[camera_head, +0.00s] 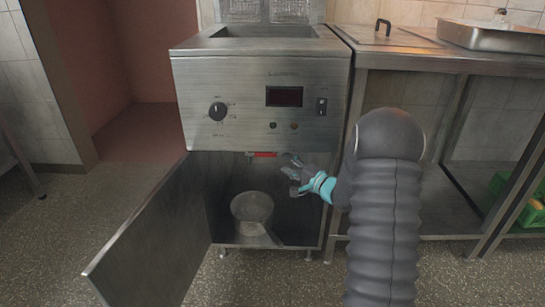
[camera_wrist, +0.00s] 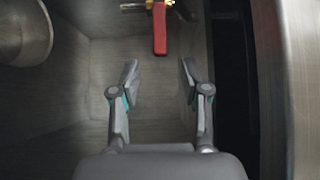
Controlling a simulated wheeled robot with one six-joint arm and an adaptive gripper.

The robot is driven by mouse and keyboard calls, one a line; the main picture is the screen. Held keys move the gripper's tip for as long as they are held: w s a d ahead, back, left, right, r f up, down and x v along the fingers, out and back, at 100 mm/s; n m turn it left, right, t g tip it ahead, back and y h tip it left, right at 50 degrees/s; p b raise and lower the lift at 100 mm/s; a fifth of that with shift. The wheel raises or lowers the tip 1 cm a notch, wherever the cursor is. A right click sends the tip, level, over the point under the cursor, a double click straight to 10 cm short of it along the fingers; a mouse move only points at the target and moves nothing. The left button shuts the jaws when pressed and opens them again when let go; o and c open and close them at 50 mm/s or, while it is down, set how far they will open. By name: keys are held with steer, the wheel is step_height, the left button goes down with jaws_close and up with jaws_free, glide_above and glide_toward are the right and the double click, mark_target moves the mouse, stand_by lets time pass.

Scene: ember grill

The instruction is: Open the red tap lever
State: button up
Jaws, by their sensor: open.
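The red tap lever (camera_head: 262,154) shows near the top of the open fryer cabinet in the head view. In the wrist view the red lever (camera_wrist: 159,30) hangs from a brass valve (camera_wrist: 146,4) at the top middle. My gripper (camera_head: 292,172) is inside the cabinet opening, to the right of and a little below the lever. In the wrist view my gripper (camera_wrist: 158,82) is open and empty, its two fingers apart. The lever lies beyond the fingertips, roughly in line with the gap between them, and does not touch them.
The cabinet door (camera_head: 150,235) stands open to the left. A metal pot (camera_head: 252,207) stands on the cabinet floor and shows at upper left in the wrist view (camera_wrist: 22,32). The fryer front panel (camera_head: 255,100) is above the opening. A steel table (camera_head: 445,60) stands to the right.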

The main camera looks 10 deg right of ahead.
mark_target(274, 155)
steer(key=x, duration=0.7)
steer(key=shift+w+a, duration=0.2)
steer(key=shift+w, duration=0.1)
jaws_close()
